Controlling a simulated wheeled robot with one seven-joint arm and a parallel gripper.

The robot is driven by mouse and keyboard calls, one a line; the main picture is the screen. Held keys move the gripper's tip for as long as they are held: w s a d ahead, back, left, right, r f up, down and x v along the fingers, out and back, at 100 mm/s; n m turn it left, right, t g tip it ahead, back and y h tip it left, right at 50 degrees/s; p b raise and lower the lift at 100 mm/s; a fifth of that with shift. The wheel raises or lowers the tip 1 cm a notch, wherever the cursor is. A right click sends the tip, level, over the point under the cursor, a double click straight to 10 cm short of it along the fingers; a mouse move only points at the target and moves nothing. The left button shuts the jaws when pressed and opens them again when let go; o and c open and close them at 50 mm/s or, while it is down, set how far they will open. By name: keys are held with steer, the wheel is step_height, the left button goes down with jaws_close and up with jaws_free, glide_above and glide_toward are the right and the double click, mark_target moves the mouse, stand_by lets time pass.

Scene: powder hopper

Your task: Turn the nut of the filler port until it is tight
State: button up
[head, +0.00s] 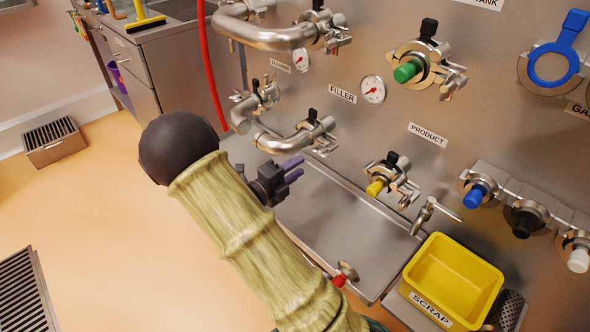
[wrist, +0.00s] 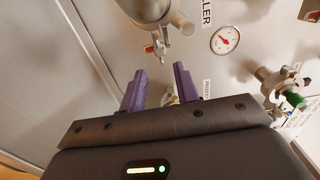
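The filler port (head: 314,135) is on the steel wall below the FILLER label (head: 342,93), with a bent steel pipe (head: 284,143) joined to it and a black knob on top. Its clamp and nut (head: 325,149) show small at its lower right. In the wrist view, the pipe end (wrist: 150,8) is at the top and the clamp's nut area (wrist: 154,48), with a small red part, sits beyond the fingers. My gripper (head: 293,171) is open and empty, below and left of the port, apart from it. Its two purple fingers (wrist: 160,78) stand spread. How tight the nut is cannot be seen.
A gauge (head: 373,89) is right of the port. The product port (head: 388,178), with a yellow cap, is lower right. A steel tray (head: 350,238) and yellow scrap bin (head: 455,280) lie below. A red hose (head: 210,70) hangs at left.

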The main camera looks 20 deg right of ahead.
mark_target(317, 154)
steer(key=shift+b+x, duration=0.55)
steer(key=shift+x, duration=3.95)
jaws_close()
